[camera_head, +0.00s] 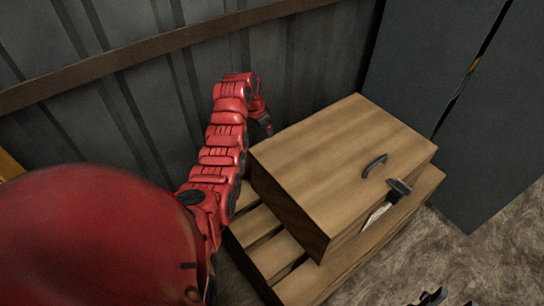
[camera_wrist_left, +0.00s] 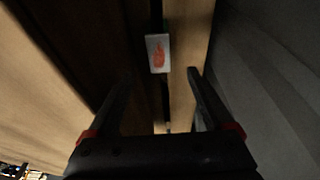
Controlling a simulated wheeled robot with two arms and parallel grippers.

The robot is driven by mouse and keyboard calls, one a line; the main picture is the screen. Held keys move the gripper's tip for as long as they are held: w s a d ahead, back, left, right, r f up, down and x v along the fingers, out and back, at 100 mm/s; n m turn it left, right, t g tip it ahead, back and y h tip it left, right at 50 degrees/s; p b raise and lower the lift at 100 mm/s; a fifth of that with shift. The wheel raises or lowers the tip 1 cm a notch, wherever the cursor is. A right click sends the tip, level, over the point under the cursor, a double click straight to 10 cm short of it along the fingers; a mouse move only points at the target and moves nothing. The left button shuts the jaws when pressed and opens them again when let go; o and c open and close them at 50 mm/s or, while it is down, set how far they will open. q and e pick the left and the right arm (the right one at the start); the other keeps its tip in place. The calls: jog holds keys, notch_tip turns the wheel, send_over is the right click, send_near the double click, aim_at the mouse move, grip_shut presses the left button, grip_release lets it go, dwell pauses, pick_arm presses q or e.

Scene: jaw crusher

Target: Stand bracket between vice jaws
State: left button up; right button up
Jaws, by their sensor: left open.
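My left gripper (camera_head: 265,126) is low behind the far left side of a large wooden box, partly hidden in the head view. In the left wrist view its two black fingers (camera_wrist_left: 158,85) are apart with nothing between them. A small pale plate with a red mark (camera_wrist_left: 157,53) shows beyond the fingertips, apart from them. A dark curved piece (camera_head: 375,165) lies or stands on the box top; I cannot tell if it is the bracket. A dark block (camera_head: 400,187) is at the box's front edge. I cannot make out vice jaws. My right gripper is not clearly seen.
The wooden box (camera_head: 330,150) sits on a slatted wooden pallet (camera_head: 270,245). A grey ribbed wall (camera_head: 300,50) is close behind my left arm, leaving a narrow gap. Dark cabinets (camera_head: 430,70) stand at the right. Dark bits (camera_head: 432,297) at the bottom edge are unclear.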

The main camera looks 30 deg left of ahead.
pick_arm(q)
jog(key=x, duration=0.4)
jog(key=shift+b+x, duration=1.15)
jog(key=shift+x, duration=1.45)
jog(key=shift+d, duration=0.1)
grip_shut()
jog(key=shift+r, duration=0.1)
